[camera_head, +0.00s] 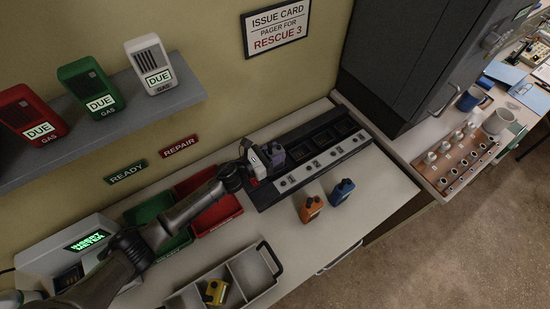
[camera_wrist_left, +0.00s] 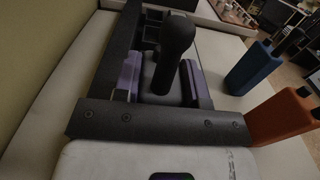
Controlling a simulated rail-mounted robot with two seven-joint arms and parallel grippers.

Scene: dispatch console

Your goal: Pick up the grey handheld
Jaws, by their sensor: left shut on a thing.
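The grey handheld (camera_head: 276,154) is at the left end of the black charger rack (camera_head: 355,144) in the head view. My left gripper (camera_head: 267,157) is shut on it there. In the left wrist view the dark handheld (camera_wrist_left: 168,85) stands upright between the two purple-padded fingers (camera_wrist_left: 165,80), its thick stub pointing up. Its lower part is hidden by the gripper, so I cannot tell whether it still sits in its slot. My right gripper is in neither view.
An orange handheld (camera_head: 311,208) and a blue one (camera_head: 343,190) stand in front of the rack. A grey tray (camera_head: 251,265) holds a yellow handheld (camera_head: 215,292). Red (camera_head: 219,213) and green bins lie left. A dark cabinet (camera_head: 405,60) rises behind right.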

